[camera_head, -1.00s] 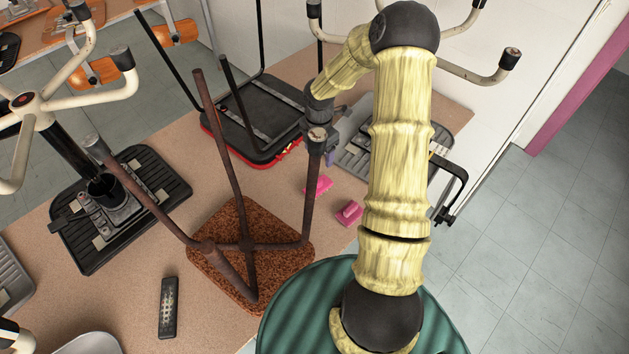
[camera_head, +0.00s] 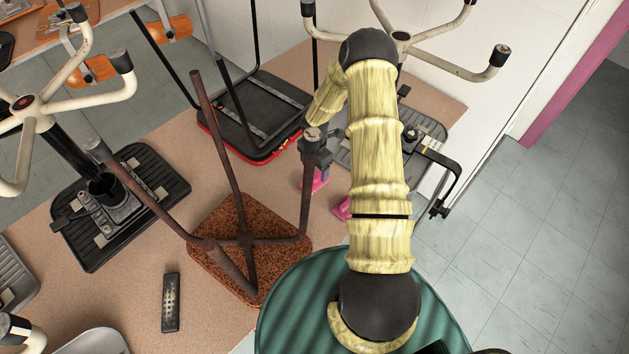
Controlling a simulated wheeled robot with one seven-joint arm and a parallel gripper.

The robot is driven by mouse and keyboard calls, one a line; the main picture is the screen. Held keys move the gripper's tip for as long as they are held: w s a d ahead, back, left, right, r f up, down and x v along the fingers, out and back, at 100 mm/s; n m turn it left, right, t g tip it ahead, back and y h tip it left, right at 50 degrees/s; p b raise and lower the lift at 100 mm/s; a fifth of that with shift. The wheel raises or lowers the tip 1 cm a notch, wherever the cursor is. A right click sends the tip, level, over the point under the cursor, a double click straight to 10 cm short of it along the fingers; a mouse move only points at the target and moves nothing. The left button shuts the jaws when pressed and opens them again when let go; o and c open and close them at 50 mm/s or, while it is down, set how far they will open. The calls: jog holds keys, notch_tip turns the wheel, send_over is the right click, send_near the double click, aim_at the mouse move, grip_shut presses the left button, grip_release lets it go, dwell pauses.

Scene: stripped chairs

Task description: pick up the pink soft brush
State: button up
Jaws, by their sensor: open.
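Two small pink things lie on the tan tabletop (camera_head: 140,285), just right of an upturned chair. One pink thing (camera_head: 311,184) is directly by my gripper and partly covered by it. The other pink thing (camera_head: 342,209) is nearer the table's front edge, and my arm hides its right part. They are too small to tell which is the soft brush. My gripper (camera_head: 321,177) is open, pointing down over or beside the farther pink thing; I cannot tell whether it touches it.
The upturned chair with a brown speckled seat (camera_head: 215,225) has a leg rising right beside my gripper. Black and grey upturned chairs (camera_head: 255,110) stand behind. A dark remote-like object (camera_head: 171,302) lies at front left. A green ribbed round surface (camera_head: 290,310) is in front.

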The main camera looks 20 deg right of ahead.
aim_at(315, 176)
jog(key=shift+f, duration=1.1)
jog(key=shift+f, duration=0.1)
jog(key=shift+w+f+p, duration=0.15)
jog(key=shift+f+p, duration=1.45)
jog(key=shift+f, duration=0.9)
jog(key=c, duration=1.1)
notch_tip(315, 176, up, 10)
jog(key=b, duration=0.3)
